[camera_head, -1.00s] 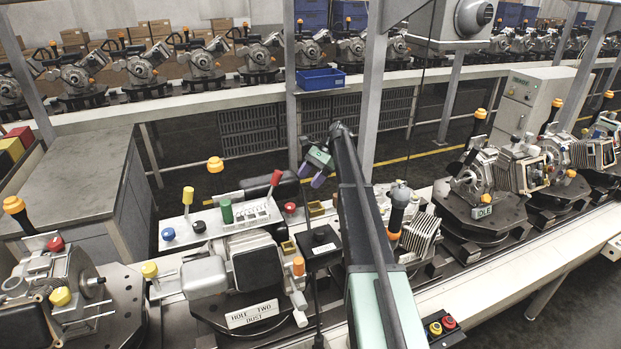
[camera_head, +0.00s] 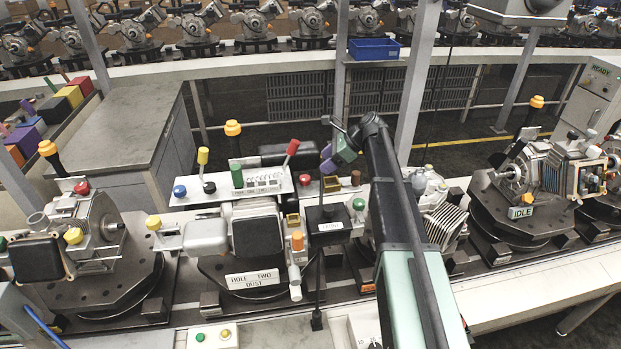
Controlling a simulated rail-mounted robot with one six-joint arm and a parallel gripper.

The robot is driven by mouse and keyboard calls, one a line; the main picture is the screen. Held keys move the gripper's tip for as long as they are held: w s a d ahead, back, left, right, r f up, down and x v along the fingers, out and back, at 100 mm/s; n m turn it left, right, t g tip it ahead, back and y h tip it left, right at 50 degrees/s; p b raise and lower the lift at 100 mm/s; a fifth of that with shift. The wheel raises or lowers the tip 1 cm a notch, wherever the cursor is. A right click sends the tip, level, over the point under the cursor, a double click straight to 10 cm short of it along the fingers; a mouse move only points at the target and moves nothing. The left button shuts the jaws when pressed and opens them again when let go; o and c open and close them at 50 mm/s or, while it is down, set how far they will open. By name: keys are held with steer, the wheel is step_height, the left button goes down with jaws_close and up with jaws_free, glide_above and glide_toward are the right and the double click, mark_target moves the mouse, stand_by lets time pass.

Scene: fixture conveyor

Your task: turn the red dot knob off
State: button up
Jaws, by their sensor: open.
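I cannot make out a knob with a red dot for certain. A white box with a small dark knob (camera_head: 369,333) is at the bottom edge, partly hidden by my arm; no red dot can be read on it. A plain red round button (camera_head: 304,180) is on the bench behind the middle machine. My gripper (camera_head: 328,160), with purple fingers, is open and empty. It appears above the back of the bench, near the red lever and red button in the picture.
A machine labelled "HOLE TWO DUST" (camera_head: 250,240) sits in the middle. A dark post box (camera_head: 327,218) stands close to my arm. A machine on a dark plate (camera_head: 95,245) is at left, an "IDLE" machine (camera_head: 530,180) at right. A blue bin (camera_head: 373,48) is behind.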

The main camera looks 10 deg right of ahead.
mark_target(305, 177)
steer(key=b+x, duration=0.2)
steer(key=x, duration=0.2)
steer(key=b+x, duration=0.3)
steer(key=x, duration=0.1)
steer(key=shift+f, duration=0.35)
steer(key=shift+w+a+f+b, duration=0.2)
steer(key=shift+a+f+b, duration=0.1)
steer(key=shift+a+b, duration=0.2)
steer(key=shift+c, duration=0.3)
steer(key=c, duration=0.9)
